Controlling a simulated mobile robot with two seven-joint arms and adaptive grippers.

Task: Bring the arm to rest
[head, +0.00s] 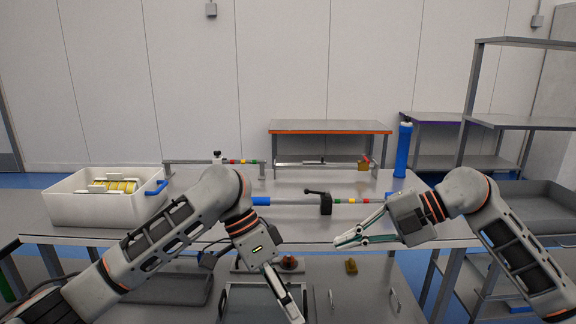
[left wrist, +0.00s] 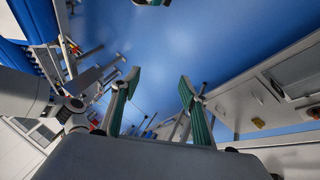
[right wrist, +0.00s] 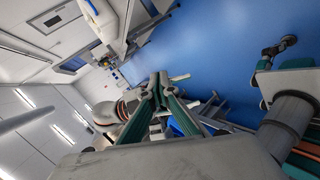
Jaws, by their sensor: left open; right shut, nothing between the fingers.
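My left gripper (head: 287,296) hangs low at the front of the table, pointing down. In the left wrist view its fingers (left wrist: 157,88) stand wide apart with nothing between them. My right gripper (head: 350,239) points left over the front edge of the table, its fingers together. In the right wrist view its fingertips (right wrist: 159,82) meet with nothing held. Both grippers are apart from the objects on the table.
The grey table (head: 300,222) bears a white tub (head: 95,212) with yellow contents at left, a bar with a black handle (head: 325,202) in the middle, and a blue cylinder (head: 402,150) at back right. Grey shelves (head: 530,122) stand at right.

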